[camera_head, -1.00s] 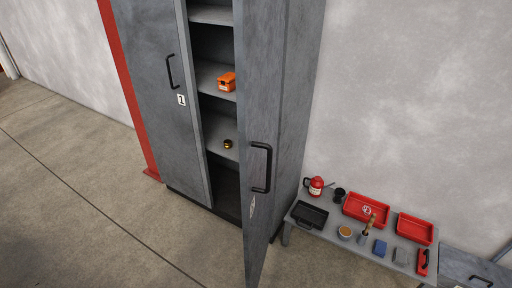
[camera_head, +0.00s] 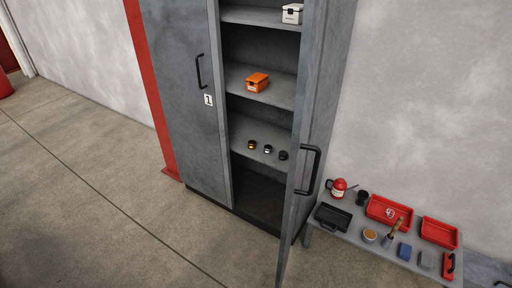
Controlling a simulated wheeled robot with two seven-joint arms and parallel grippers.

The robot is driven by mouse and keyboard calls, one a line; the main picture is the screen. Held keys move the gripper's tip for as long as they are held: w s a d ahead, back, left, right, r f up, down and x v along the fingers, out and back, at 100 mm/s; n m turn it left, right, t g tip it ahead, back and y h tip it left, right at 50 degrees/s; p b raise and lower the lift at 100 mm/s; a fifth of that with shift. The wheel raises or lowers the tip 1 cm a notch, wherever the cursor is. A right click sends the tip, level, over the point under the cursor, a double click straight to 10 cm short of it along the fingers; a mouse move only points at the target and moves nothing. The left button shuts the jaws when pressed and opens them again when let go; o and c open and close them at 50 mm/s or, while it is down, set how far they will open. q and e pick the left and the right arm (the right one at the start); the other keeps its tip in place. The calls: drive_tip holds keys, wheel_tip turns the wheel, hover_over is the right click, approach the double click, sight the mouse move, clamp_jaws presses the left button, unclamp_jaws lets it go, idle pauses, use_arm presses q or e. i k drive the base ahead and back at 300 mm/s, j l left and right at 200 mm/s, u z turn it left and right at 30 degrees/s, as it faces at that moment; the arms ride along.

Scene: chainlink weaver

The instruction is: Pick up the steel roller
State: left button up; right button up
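Three small rollers sit in a row on a lower shelf of the grey cabinet (camera_head: 183,120). The left one is a brass-coloured roller (camera_head: 251,145). The middle one looks silvery and is likely the steel roller (camera_head: 268,149). The right one is a dark roller (camera_head: 283,155). They stand apart from one another and are small in the picture. The cabinet's right door (camera_head: 305,130) stands open and is seen nearly edge-on, with a black handle (camera_head: 309,170). Neither of my grippers is in view.
An orange box (camera_head: 257,82) and a white box (camera_head: 292,13) stand on higher shelves. The left door is shut. A low grey bench (camera_head: 345,236) to the right holds red trays (camera_head: 439,232), a black tray (camera_head: 333,217) and a red can (camera_head: 338,188). The floor in front is clear.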

sight(268, 148)
drive_tip(key=i+j+u, duration=0.2)
drive_tip(key=i+u, duration=0.25)
drive_tip(key=i+j+u, duration=0.1)
drive_tip(key=i+u, duration=0.15)
drive_tip(key=u, duration=0.15)
drive_tip(key=i+u, duration=0.45)
drive_tip(key=i+j+z, duration=0.15)
drive_tip(key=i, duration=0.4)
drive_tip(key=i+z, duration=0.15)
drive_tip(key=z, duration=0.25)
drive_tip(key=i+z, duration=0.1)
drive_tip(key=z, duration=0.25)
drive_tip(key=i+z, duration=0.15)
drive_tip(key=z, duration=0.25)
drive_tip(key=i+j+z, duration=0.1)
drive_tip(key=z, duration=0.25)
